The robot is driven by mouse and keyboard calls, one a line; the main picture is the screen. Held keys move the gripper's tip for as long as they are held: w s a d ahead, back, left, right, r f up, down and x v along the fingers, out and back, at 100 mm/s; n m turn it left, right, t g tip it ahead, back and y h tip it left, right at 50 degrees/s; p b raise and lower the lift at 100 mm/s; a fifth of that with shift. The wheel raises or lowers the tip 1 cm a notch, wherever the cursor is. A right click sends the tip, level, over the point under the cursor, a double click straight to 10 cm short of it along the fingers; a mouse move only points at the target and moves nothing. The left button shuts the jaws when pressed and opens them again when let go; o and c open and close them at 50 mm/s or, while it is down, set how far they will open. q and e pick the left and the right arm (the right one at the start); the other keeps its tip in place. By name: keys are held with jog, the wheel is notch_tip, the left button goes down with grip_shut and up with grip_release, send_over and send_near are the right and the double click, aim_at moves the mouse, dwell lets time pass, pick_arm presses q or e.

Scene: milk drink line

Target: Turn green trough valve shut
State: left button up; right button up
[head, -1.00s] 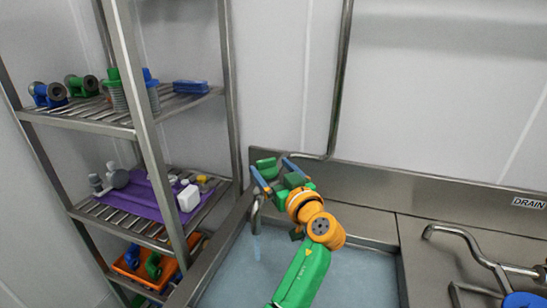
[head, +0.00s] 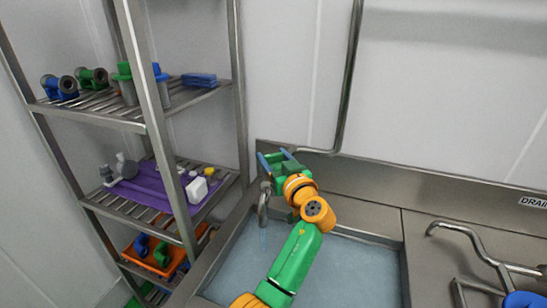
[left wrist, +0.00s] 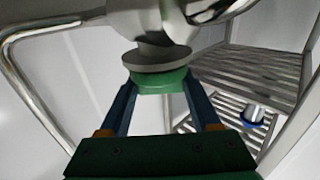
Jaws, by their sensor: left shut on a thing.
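The green valve handle (left wrist: 160,80) sits under a grey metal valve body in the left wrist view, between the two blue fingers of my left gripper (left wrist: 160,110). The fingers are shut on it. In the head view my left gripper (head: 279,160) is at the back left corner of the trough (head: 330,268), by the wall. There the handle is largely hidden by the gripper and cannot be told apart clearly. A curved metal spout (head: 263,205) hangs over the trough just below the gripper. My right gripper is not in view.
A metal rack (head: 165,120) with fittings, a purple mat (head: 150,189) and an orange bin (head: 136,261) stands close on the left. A vertical pipe (head: 347,90) runs up the wall behind. A second tap (head: 465,235) and blue part lie right.

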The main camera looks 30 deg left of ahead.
pick_arm(q)
jog(key=m+t+h+p, duration=0.2)
jog(key=shift+r+t, duration=0.2)
jog(key=shift+t, duration=0.2)
jog(key=m+t+h+p, duration=0.1)
jog(key=m+h+p, duration=0.1)
jog(key=m+t+h+p, duration=0.2)
jog(key=h+p, duration=0.1)
jog(key=shift+r+t, duration=0.1)
jog(key=shift+t, duration=0.2)
jog(key=shift+f+m+t+h+p, duration=0.15)
jog(key=shift+m+t+h+p, duration=0.15)
jog(key=shift+m+h+p, duration=0.55)
jog(key=shift+f+m+t+h+p, duration=0.1)
jog(key=shift+m+t+h+p, duration=0.35)
jog(key=shift+h, duration=0.7)
jog(key=shift+f, duration=0.1)
jog(key=o, duration=1.4)
